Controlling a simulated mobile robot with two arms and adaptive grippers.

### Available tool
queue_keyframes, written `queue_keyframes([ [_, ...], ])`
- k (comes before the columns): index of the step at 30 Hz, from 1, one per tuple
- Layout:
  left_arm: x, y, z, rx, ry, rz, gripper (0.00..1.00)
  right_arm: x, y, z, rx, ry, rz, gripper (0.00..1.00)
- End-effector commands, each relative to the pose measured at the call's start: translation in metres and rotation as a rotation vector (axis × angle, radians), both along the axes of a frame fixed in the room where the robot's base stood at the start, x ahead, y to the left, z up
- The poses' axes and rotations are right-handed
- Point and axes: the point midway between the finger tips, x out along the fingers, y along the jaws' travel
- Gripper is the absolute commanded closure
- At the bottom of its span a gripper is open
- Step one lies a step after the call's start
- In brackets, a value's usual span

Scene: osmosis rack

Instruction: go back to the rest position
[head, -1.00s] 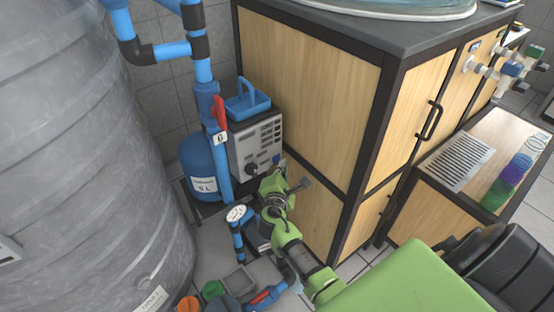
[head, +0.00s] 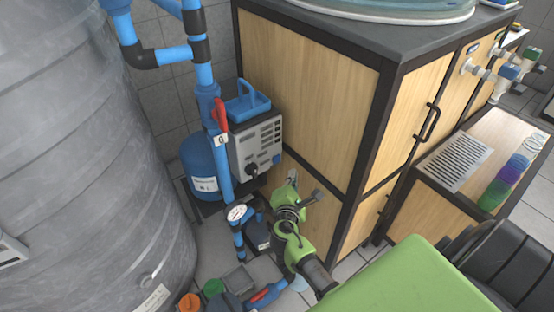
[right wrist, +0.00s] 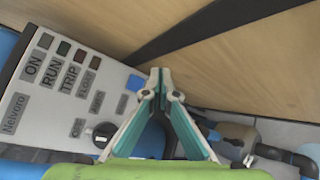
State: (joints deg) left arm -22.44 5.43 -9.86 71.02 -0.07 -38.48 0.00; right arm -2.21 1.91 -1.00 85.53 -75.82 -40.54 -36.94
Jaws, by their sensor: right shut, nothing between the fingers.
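My right gripper (head: 291,179) is near the wooden cabinet's left side, to the right of the grey control box, in the head view. In the right wrist view its fingers (right wrist: 160,72) meet at the tips, shut with nothing between them. The control box (head: 256,147) carries a black knob, and its panel (right wrist: 62,85) with labels such as ON, RUN and TRIP shows at the left of the right wrist view. The gripper looks apart from the box. My left gripper is not in view.
A big grey tank (head: 85,165) stands at the left. A blue pipe with a red lever (head: 219,115) runs beside the box. The wooden cabinet (head: 305,90) closes off the right side. A pressure gauge (head: 237,213) and piping sit low beside my right arm.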

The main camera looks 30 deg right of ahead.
Motion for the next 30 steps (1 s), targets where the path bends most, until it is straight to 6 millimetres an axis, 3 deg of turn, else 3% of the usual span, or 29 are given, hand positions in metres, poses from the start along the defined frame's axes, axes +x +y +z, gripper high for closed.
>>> queue_keyframes([
  [19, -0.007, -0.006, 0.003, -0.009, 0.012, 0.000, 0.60, 0.000, 0.000, 0.004, 0.001, -0.001, 0.000, 1.00],
  [23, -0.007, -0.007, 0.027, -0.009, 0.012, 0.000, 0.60, 0.001, 0.000, 0.028, 0.001, -0.001, 0.000, 1.00],
  [27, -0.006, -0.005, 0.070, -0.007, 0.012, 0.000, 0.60, -0.001, 0.001, 0.068, 0.007, 0.004, 0.000, 1.00],
  [28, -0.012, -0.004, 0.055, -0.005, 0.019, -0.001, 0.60, -0.011, 0.010, 0.021, 0.083, 0.046, 0.011, 1.00],
  [30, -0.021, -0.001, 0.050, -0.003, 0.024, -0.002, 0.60, -0.030, 0.026, -0.031, 0.228, 0.097, 0.017, 1.00],
])
